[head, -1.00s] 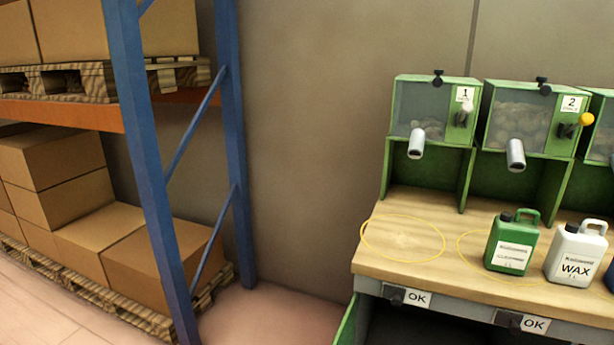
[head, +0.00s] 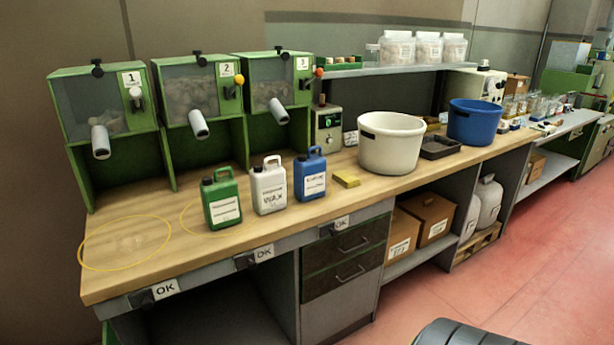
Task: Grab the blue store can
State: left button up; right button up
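The blue can (head: 310,176) stands upright on the wooden workbench (head: 135,283), with a handle on top and a white label on its front. It is the rightmost of three cans in a row. Neither of my grippers shows in the head view.
Three green dispensers (head: 188,92) with spouts stand behind the cans. A yellow block (head: 346,180), a white tub (head: 391,146) and a blue tub (head: 474,124) are to the right. Red floor (head: 545,255) lies open in front. A dark rounded object (head: 465,334) shows at the bottom edge.

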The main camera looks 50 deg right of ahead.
aim_at(310, 171)
jog(key=l, duration=1.85)
jog(key=k, duration=0.05)
